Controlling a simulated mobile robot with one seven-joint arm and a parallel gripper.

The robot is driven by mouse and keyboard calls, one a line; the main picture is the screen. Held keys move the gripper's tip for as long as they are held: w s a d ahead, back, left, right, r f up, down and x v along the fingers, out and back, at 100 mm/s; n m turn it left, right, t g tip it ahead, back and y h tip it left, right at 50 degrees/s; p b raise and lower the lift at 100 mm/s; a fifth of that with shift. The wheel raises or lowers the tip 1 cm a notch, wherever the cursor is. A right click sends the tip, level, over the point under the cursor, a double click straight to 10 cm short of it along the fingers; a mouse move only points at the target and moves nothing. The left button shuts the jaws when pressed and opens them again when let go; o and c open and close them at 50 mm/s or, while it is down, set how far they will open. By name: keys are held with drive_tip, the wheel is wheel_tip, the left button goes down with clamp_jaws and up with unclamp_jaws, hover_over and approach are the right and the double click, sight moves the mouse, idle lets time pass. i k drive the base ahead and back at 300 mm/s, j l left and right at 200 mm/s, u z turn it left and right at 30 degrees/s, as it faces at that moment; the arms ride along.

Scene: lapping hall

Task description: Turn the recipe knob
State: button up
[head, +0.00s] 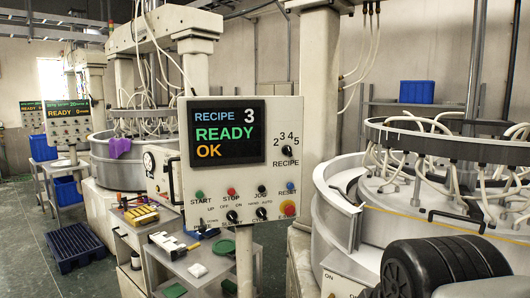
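The recipe knob (287,151) is a small black round knob on the right side of a pale control panel (240,180) in the head view. The numbers 2, 3, 4 and 5 are arranged above it, and the word RECIPE is below it. Its pointer is too small to read surely. The panel's screen (224,132) shows RECIPE 3, READY and OK. My gripper's fingers are not in view, and nothing touches the knob.
Below the knob are several buttons, small black switches and a red-and-yellow stop button (288,208). A large round lapping machine (335,190) with hoses stands at right. A cart (190,268) with small items stands below the panel. Black ribbed parts (440,262) fill the lower right.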

sight(287, 150)
drive_tip(key=i+j, duration=0.1)
drive_tip(key=i, duration=0.25)
drive_tip(key=i+j+z, duration=0.1)
drive_tip(key=i, duration=0.3)
drive_tip(key=i+j+z, duration=0.1)
drive_tip(key=i, duration=0.25)
drive_tip(key=j, duration=0.1)
